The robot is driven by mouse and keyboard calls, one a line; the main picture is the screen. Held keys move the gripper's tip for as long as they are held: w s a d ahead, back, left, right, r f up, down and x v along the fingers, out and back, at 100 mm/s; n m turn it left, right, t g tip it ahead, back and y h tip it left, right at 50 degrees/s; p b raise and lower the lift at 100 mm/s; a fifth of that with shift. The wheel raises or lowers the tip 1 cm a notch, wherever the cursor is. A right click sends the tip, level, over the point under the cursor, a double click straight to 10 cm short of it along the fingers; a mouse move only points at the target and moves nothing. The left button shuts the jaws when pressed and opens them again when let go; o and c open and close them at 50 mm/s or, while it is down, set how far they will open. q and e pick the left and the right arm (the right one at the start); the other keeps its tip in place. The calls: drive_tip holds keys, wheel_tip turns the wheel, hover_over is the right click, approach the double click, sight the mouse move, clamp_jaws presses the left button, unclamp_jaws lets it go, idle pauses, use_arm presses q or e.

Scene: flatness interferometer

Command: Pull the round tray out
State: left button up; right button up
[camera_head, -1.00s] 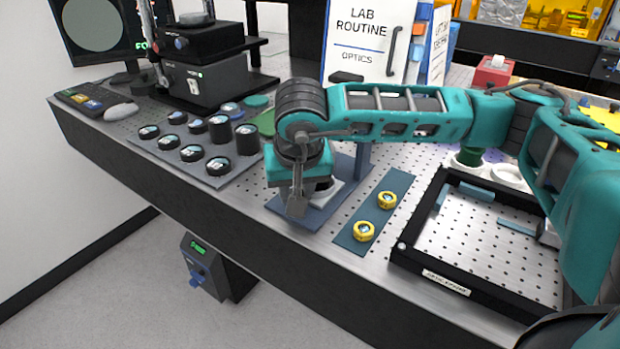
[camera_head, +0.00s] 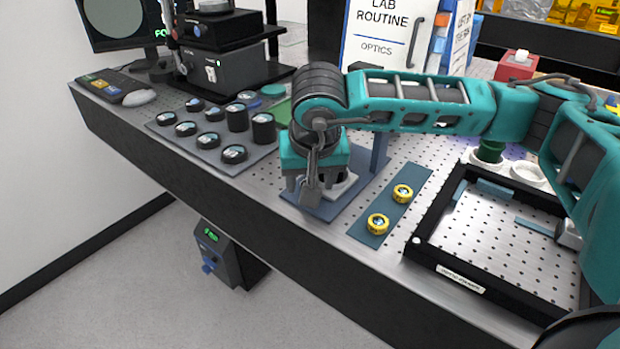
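I cannot pick out a round tray for certain. The dark instrument (camera_head: 228,66) with a stage on top stands at the back left of the bench, and its front shows no clearly visible round tray. My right arm reaches in from the right, and its gripper (camera_head: 305,190) points down above a blue-grey base plate (camera_head: 325,207) near the bench's front edge. A pale block (camera_head: 343,184) is beside and partly behind the gripper. The finger opening cannot be made out. My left gripper is out of view.
Several black round pieces (camera_head: 233,153) stand on a grey mat left of my gripper. Two yellow rings (camera_head: 402,193) lie on a blue strip. A black frame (camera_head: 445,272) is at right. A box with a green display (camera_head: 213,250) is below the bench's front edge.

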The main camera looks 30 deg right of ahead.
drive_tip(key=v, duration=1.2)
drive_tip(key=shift+s, duration=0.15)
drive_tip(key=shift+a, duration=0.15)
